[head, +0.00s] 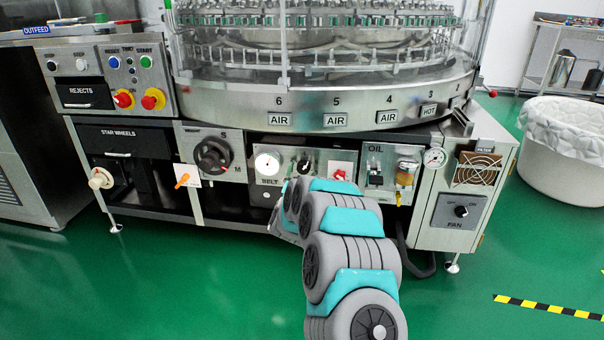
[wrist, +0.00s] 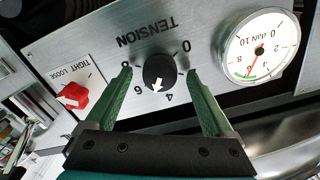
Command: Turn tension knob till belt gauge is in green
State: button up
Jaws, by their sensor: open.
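The black tension knob (wrist: 158,70) is on a metal panel marked TENSION, between my gripper's two green fingers. My gripper (wrist: 159,74) is open, with a gap showing on each side of the knob. The knob's white arrow points between the 4 and the 6. The round white belt gauge (wrist: 257,46) is to the right in the wrist view. Its red needle points down toward a short green band near the lower rim; whether its tip is inside the band is too small to tell. The head view also shows the gauge (head: 266,163) and part of the knob (head: 304,166).
A red tight/loose knob (wrist: 75,96) is left of the tension knob in the wrist view. In the head view, the large dark handwheel (head: 213,156) is left of the gauge and the oil panel (head: 376,170) is to the right.

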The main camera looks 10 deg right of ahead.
jog(key=v, duration=0.7)
jog(key=shift+s, duration=0.1)
jog(key=s+a+r+n+g+y+p, duration=0.2)
jog(key=s+a+r+n+g+y, duration=0.15)
jog(key=s+a+r+y, duration=0.35)
jog(key=s+a+r+n+g+y+p, duration=0.25)
jog(key=s+g, duration=0.25)
jog(key=s, duration=0.7)
jog(key=s+d+r+g+h+p, duration=0.1)
jog(key=s+d+g, duration=0.2)
jog(key=s, duration=1.1)
jog(key=s+d+r+n+g+h+p, duration=0.1)
jog(key=s+d+g, duration=0.3)
jog(key=s, duration=1)
jog(key=s+d+r+n+g+h+p, duration=0.1)
jog(key=s+d, duration=0.4)
jog(key=s, duration=0.9)
jog(key=shift+g+h, duration=0.45)
jog(key=shift+g, duration=0.8)
jog(key=shift+c, duration=0.4)
